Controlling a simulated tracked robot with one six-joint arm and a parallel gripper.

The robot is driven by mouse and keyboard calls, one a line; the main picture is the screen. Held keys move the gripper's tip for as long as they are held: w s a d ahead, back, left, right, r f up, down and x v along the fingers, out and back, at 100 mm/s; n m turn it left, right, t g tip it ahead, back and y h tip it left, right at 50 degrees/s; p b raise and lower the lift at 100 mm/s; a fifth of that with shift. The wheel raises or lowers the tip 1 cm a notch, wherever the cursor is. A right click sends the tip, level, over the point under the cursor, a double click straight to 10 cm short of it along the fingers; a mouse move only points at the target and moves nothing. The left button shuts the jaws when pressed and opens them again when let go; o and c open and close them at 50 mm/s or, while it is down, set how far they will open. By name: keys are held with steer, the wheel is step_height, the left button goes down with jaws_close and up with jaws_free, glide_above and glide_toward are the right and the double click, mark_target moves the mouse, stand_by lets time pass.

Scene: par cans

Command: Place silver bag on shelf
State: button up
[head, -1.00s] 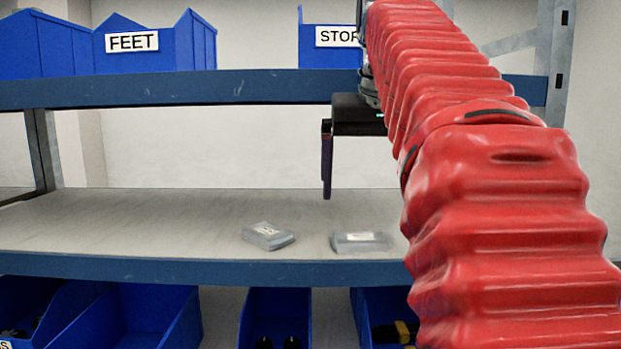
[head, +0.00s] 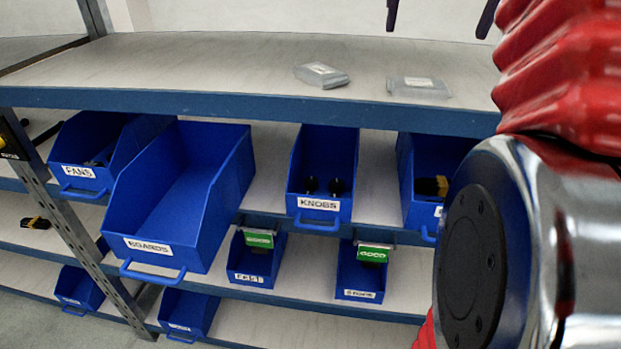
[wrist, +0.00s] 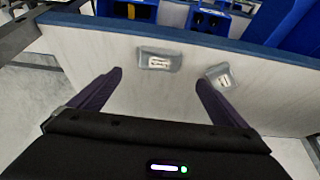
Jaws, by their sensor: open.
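Two silver bags with white labels lie flat on the middle shelf (head: 200,58). One silver bag (head: 322,75) is left of the other silver bag (head: 418,87) in the head view, both near the shelf's front edge. In the wrist view they show as one bag (wrist: 159,60) between the fingertips and further out, and one bag (wrist: 220,76) close to the right fingertip. My gripper (wrist: 158,76) is open and empty above the shelf. In the head view only its fingertips (head: 440,16) show at the top edge. I cannot tell whether the right finger touches a bag.
Below are blue bins: FANS (head: 85,175), a large bin labelled BOARDS or similar (head: 148,247), KNOBS (head: 320,205) and one holding a yellow-black item (head: 408,180). Smaller bins stand lower. The shelf's left part is bare. A metal post (head: 70,225) stands at left.

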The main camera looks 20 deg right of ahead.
steer(key=s+a+f+n+y, duration=0.1)
steer(key=s+a+f+n, duration=0.1)
steer(key=a+f, duration=0.6)
steer(key=s+a+f+n+t, duration=0.1)
steer(key=a+f, duration=0.7)
steer(key=f, duration=0.8)
steer(key=s+a+f+n+y, duration=0.1)
steer(key=s+a+f+n, duration=0.2)
steer(key=a+f, duration=0.5)
step_height(320, 180, down, 4)
steer(key=shift+a+f+n+t+y, duration=0.15)
steer(key=shift+a+n+t+y, duration=0.15)
steer(key=shift+n, duration=0.1)
steer(key=shift+c, duration=0.4)
